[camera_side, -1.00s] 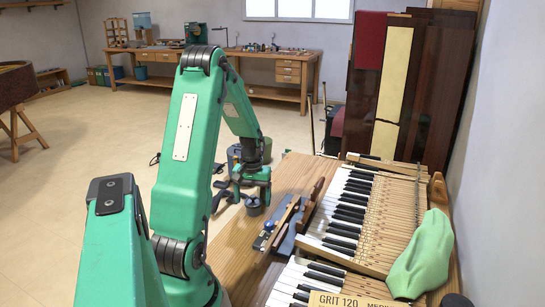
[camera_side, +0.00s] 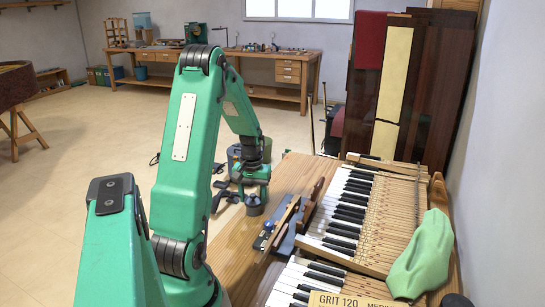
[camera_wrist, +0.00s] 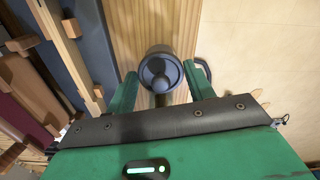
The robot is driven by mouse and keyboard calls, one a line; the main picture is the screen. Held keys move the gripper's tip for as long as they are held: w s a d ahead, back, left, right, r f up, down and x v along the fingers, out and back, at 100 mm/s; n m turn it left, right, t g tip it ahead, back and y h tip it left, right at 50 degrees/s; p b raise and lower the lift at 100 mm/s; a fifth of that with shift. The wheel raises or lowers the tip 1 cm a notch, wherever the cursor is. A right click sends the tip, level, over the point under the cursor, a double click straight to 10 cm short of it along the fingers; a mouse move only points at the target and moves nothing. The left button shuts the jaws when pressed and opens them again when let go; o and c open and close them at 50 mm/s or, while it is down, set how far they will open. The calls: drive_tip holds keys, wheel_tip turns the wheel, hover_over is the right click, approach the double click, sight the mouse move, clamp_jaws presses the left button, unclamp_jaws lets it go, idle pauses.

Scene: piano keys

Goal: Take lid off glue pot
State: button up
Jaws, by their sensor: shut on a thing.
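The glue pot (camera_side: 254,206) is a small dark pot standing upright on the left edge of the wooden bench. In the wrist view its round dark blue-grey lid (camera_wrist: 160,66), with a knob, shows from above between my fingers. My gripper (camera_side: 252,186) is directly above the pot in the side view. In the wrist view my gripper (camera_wrist: 160,72) has one green finger on each side of the lid and is shut on it. The exact contact, and whether the lid is clear of the pot, cannot be told.
Piano keys (camera_side: 345,215) fill the bench to the right. A blue-grey strip with wooden parts (camera_side: 283,230) lies between them and the pot. A green cloth (camera_side: 421,256) and a sandpaper sheet (camera_side: 350,299) lie farther right and in front. Open floor lies left.

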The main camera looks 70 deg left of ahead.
sight(254, 195)
wheel_tip(254, 195, up, 4)
drive_tip(key=shift+w+d+r, duration=0.1)
drive_tip(key=shift+d, duration=0.05)
drive_tip(key=w+d+r, duration=0.4)
drive_tip(key=d+r, duration=0.2)
drive_tip(key=d, duration=0.4)
drive_tip(key=shift+d+r, duration=0.2)
drive_tip(key=shift+d, duration=0.1)
drive_tip(key=s+d+f, duration=0.3)
drive_tip(key=s+d, duration=0.1)
drive_tip(key=shift+s+d+f, duration=0.2)
drive_tip(key=shift+s+d, duration=0.05)
drive_tip(key=shift+d, duration=0.15)
drive_tip(key=shift+a, duration=0.1)
drive_tip(key=s+a+f, duration=0.1)
drive_tip(key=a+f, duration=0.1)
drive_tip(key=a, duration=0.1)
drive_tip(key=s+a+f, duration=0.2)
drive_tip(key=a, duration=0.2)
drive_tip(key=s+a+f, duration=0.1)
drive_tip(key=a+f, duration=0.2)
drive_tip(key=shift+s+a, duration=0.3)
